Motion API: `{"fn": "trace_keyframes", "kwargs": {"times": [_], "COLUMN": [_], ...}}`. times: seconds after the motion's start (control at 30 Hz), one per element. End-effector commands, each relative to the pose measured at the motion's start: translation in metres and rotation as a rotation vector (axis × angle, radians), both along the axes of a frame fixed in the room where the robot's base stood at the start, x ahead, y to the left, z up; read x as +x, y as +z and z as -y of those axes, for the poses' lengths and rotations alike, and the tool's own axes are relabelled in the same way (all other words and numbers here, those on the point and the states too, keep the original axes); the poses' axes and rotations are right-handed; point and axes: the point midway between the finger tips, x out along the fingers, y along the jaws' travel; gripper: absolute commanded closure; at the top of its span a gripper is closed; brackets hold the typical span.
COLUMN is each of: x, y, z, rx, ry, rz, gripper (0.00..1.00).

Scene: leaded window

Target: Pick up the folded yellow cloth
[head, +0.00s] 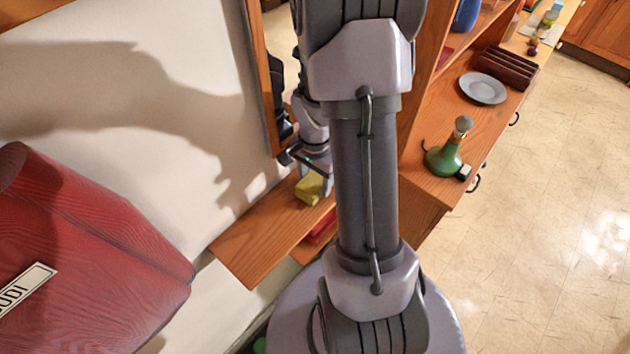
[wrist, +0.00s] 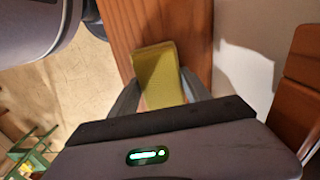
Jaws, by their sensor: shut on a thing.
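The folded yellow cloth (head: 313,187) is at the wooden shelf (head: 262,235) beside the wall, partly covered by my arm in the head view. In the wrist view the yellow cloth (wrist: 159,75) lies between my two grey fingers, over the brown wood (wrist: 128,20). My gripper (wrist: 157,92) is shut on the cloth, with one finger at each side of it. In the head view my gripper (head: 308,172) comes down on the cloth from above. I cannot tell whether the cloth still touches the shelf.
A mirror frame (head: 262,80) stands on the wall close behind my gripper. A green bottle-like object (head: 445,158), a grey plate (head: 483,88) and a dark brown rack (head: 506,67) are on the counter at right. A red chest-like object (head: 90,250) is at left. Open floor (head: 560,200) lies at right.

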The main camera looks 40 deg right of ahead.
Motion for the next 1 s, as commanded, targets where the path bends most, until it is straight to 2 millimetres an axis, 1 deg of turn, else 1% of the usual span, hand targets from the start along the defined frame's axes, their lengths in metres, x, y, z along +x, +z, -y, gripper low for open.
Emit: {"fn": "trace_keyframes", "kwargs": {"times": [0.17,0.23,0.27,0.47,0.6,0.7,0.83,0.9,1.0], "x": [0.001,0.001,-0.004,-0.048,-0.087,-0.112,-0.134,-0.140,-0.144], "y": [0.022,0.034,0.036,0.038,0.042,0.045,0.047,0.047,0.047], "z": [0.000,0.001,0.002,0.023,0.043,0.055,0.065,0.068,0.070], "rx": [-0.002,-0.002,-0.001,0.000,-0.001,-0.001,0.000,0.000,0.000], "ry": [-0.001,-0.001,-0.003,-0.008,-0.009,-0.008,-0.005,-0.003,-0.001], "rz": [0.002,0.002,0.001,0.000,0.000,0.000,0.000,-0.001,-0.001], "gripper": [0.84,0.84,0.84,0.84,0.84,0.84,0.84,0.84,0.84]}}
